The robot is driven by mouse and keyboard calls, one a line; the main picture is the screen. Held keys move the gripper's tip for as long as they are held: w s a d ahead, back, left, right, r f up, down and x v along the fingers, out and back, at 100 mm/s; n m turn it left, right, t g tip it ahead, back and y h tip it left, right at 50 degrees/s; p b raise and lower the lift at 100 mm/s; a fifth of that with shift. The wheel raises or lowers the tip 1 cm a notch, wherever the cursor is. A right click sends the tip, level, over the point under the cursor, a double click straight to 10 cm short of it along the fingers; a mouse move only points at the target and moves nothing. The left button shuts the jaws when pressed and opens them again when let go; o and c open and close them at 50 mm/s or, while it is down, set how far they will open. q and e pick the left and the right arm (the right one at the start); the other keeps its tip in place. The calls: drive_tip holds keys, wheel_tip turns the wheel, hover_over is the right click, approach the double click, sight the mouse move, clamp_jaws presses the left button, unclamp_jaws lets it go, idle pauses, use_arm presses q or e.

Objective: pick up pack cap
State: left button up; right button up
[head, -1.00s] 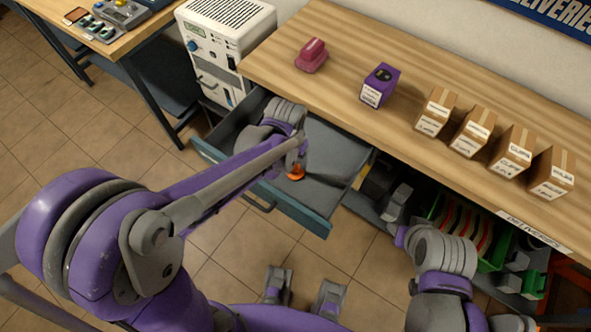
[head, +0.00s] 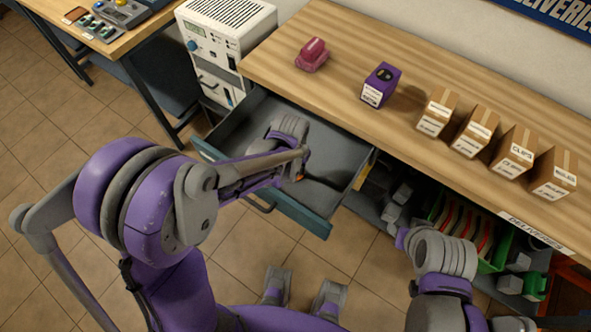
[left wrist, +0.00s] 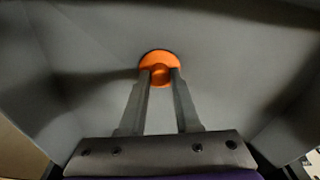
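The pack cap, an orange round disc with a raised knob, lies in the grey open drawer (head: 335,165). In the left wrist view the cap (left wrist: 160,62) is at the tips of my left gripper (left wrist: 161,78), one finger on each side of its knob. Whether the fingers press on the knob cannot be told. In the head view my left gripper (head: 300,165) reaches into the drawer and hides most of the cap. My right gripper (head: 397,205) hangs low in front of the bench's lower shelf, its fingers too unclear to read.
The wooden bench (head: 400,65) above the drawer holds a pink object (head: 312,55), a purple box (head: 380,85) and several brown cartons (head: 475,132). A white machine (head: 225,45) stands left of the drawer. A green crate (head: 460,225) sits under the bench.

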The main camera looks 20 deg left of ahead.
use_arm(q)
clamp_jaws()
